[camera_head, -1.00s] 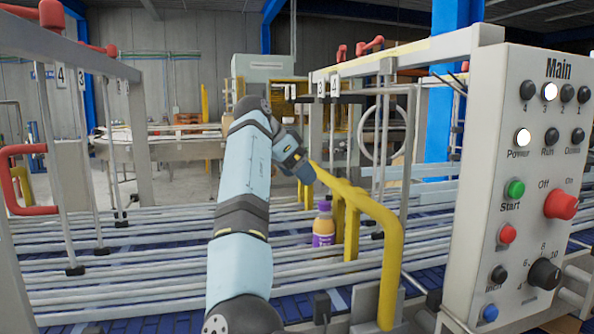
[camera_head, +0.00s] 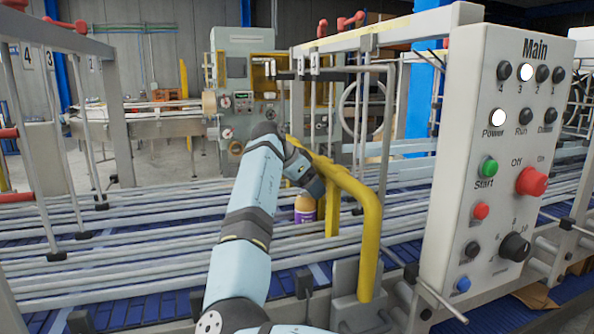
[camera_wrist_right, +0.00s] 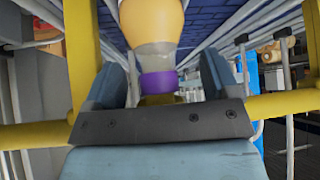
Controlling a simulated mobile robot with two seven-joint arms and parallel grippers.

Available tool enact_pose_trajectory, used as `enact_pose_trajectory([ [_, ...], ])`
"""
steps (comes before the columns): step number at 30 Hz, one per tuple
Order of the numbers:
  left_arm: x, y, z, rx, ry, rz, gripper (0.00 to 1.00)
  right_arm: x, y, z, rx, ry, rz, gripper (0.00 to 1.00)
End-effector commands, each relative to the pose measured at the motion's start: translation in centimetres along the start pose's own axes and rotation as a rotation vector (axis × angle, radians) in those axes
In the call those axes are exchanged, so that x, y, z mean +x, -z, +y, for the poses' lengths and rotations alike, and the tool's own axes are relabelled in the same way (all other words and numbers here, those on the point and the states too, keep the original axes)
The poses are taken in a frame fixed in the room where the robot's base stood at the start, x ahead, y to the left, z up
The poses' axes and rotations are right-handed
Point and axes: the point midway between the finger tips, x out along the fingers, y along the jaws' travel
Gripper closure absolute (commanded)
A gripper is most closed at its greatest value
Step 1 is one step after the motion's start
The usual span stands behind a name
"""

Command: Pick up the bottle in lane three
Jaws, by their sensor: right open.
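The bottle (camera_head: 305,207) has an orange-yellow body and a purple label. It stands upright among the lane rails behind the yellow guard bar. In the head view my right gripper (camera_head: 312,186) is at the bottle's top and hides its cap. In the right wrist view the bottle (camera_wrist_right: 152,22) appears upside down, with its purple cap between the two fingers of my right gripper (camera_wrist_right: 160,78). The fingers are open, with a gap on each side of the cap. My left gripper is not in view.
A yellow guard bar (camera_head: 368,235) stands just right of my right gripper and in front of it. The main control panel (camera_head: 497,160) stands at the right. Metal rails (camera_head: 150,245) run across the blue conveyor (camera_head: 120,312).

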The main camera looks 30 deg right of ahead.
Motion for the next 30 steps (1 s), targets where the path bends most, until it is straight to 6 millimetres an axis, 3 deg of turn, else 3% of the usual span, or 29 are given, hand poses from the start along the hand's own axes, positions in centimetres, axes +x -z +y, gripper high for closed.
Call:
enact_pose_trajectory([
  [6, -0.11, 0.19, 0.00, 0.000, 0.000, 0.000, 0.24, 1.22, -0.05, 0.02, 0.000, -0.001, 0.000, 0.19],
  [14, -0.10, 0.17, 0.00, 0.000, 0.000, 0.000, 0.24, 1.30, -0.06, 0.02, 0.000, -0.001, 0.000, 0.19],
  [22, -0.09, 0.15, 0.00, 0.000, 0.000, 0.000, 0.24, 1.27, -0.06, 0.01, -0.001, -0.001, 0.000, 0.79],
  [30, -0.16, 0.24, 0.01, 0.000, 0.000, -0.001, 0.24, 1.29, 0.04, 0.02, 0.000, -0.001, 0.000, 0.80],
])
